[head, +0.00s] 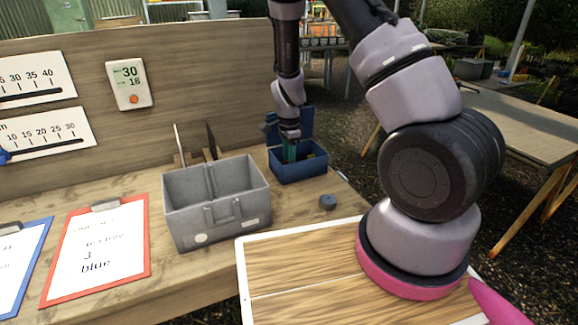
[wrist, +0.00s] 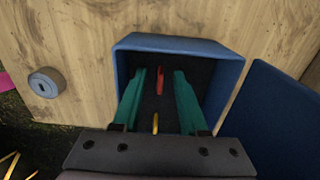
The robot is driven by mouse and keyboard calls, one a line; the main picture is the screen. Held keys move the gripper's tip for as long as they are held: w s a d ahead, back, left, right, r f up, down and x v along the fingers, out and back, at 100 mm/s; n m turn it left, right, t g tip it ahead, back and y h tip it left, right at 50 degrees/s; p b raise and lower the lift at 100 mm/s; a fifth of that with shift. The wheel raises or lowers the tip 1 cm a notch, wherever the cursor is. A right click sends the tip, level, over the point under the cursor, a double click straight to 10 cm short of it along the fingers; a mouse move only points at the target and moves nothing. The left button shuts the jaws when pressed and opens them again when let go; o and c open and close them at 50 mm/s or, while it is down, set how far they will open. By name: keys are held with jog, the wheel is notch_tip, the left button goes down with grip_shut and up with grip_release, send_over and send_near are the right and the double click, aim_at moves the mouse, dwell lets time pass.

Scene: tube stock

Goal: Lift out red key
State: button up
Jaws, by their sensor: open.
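The red key (wrist: 160,80) lies on the dark floor of the open blue box (wrist: 232,75), in the far middle part of it in the wrist view. A yellow key-like piece (wrist: 155,123) lies nearer to my gripper in the same box. My gripper (wrist: 158,77) is open, its two green fingers reaching into or over the box, one on each side of the red key. I cannot tell whether they touch it. In the head view the blue box (head: 303,170) stands at the bench's right end, with my gripper (head: 291,157) pointing down at it; the keys are hidden there.
The box's blue lid (wrist: 275,110) stands open beside it. A grey round piece (head: 328,202) lies near the box. A grey two-part bin (head: 215,215) stands to the left. A wooden back panel (head: 200,60) rises behind the bench.

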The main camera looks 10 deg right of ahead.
grip_shut()
jog(key=shift+r, duration=0.1)
